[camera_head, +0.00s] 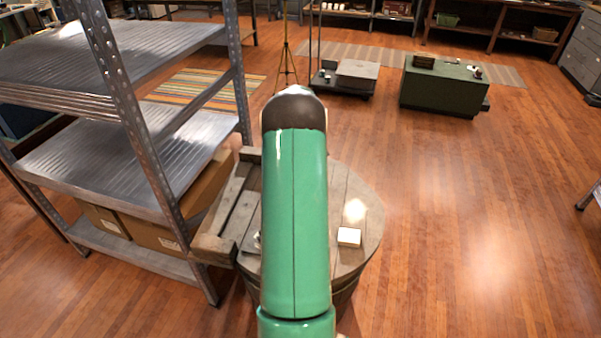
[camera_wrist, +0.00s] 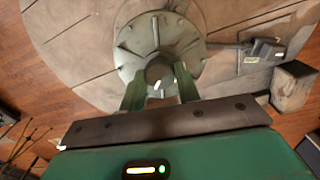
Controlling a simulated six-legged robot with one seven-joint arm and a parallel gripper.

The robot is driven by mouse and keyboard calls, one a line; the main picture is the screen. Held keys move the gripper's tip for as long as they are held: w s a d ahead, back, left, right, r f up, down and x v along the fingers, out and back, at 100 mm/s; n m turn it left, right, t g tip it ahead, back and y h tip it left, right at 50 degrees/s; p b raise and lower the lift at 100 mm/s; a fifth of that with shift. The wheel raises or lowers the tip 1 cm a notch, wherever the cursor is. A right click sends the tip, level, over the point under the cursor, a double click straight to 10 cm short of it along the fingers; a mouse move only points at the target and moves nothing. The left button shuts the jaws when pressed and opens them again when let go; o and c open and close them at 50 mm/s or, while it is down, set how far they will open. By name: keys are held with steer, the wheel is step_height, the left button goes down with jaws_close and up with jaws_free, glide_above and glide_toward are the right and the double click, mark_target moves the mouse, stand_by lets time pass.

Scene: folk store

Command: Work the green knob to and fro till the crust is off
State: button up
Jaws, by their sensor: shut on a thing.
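The green knob (camera_wrist: 157,66) is the rounded boss at the middle of a dull grey-green round plate with raised ribs (camera_wrist: 185,45), in the wrist view. The plate's surface looks worn and patchy; I cannot tell crust from bare paint. My gripper (camera_wrist: 160,84) comes in from below, its two dark green fingers on either side of the knob, closed on it. Part of the knob's near side is hidden by shadow and the fingers. In the head view my green arm covers the knob and the gripper. The plate lies over a round wooden barrel top (camera_head: 362,205).
A small pale box (camera_head: 349,237) sits on the barrel top at right. A weathered wooden frame (camera_head: 238,205) adjoins the barrel's left side, near a metal shelf (camera_head: 150,130). A small metal device (camera_wrist: 262,50) lies right of the plate. Open floor (camera_head: 470,210) spreads right.

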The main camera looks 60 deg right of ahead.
stand_by(0.3)
steer(key=o, duration=1)
step_height(320, 180, up, 14)
steer(key=shift+f, duration=0.1)
